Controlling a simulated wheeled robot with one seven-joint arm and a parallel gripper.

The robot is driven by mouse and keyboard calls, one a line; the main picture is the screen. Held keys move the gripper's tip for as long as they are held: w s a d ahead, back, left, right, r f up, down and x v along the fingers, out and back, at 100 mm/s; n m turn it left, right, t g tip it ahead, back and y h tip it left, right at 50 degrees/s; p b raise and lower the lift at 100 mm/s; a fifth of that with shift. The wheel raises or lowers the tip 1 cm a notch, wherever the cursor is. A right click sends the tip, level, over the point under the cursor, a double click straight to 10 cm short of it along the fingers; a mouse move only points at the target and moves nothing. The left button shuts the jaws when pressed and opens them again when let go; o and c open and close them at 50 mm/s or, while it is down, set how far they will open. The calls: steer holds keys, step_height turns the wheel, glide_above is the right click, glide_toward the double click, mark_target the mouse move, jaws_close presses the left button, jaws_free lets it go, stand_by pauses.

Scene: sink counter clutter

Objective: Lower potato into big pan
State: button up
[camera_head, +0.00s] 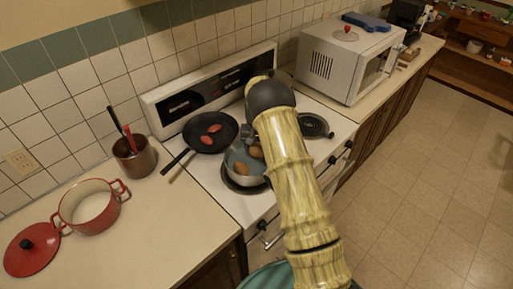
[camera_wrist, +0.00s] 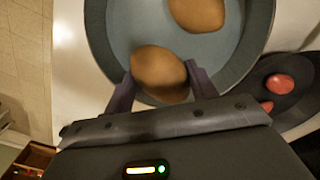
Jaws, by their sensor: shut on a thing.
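A brown potato (camera_wrist: 158,72) sits between the two fingers of my gripper (camera_wrist: 160,86), which is shut on it. In the wrist view the potato is over the inside of the big pan (camera_wrist: 98,35), near its wall; I cannot tell whether it touches the bottom. A second brown potato (camera_wrist: 197,12) lies in the pan. In the head view the big pan (camera_head: 234,157) is on the stove, with one potato (camera_head: 241,168) in front and the other (camera_head: 256,151) beside my arm. My arm hides the gripper and the pan's right side there.
A black frying pan (camera_head: 196,138) with two red oblong items is close by on the stove's left. A free burner (camera_head: 315,126) lies right of my arm. A white microwave (camera_head: 340,62) stands behind right. A red pot (camera_head: 90,208), its lid (camera_head: 30,252) and a utensil holder (camera_head: 134,158) stand left.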

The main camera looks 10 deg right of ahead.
mark_target(257, 154)
steer(key=shift+f+b, duration=1.2)
steer(key=shift+f, duration=0.7)
stand_by(1.4)
steer(key=o, duration=1.1)
steer(key=shift+o, duration=0.2)
step_height(257, 154, up, 17)
steer(key=b, duration=0.4)
steer(key=shift+r, duration=0.2)
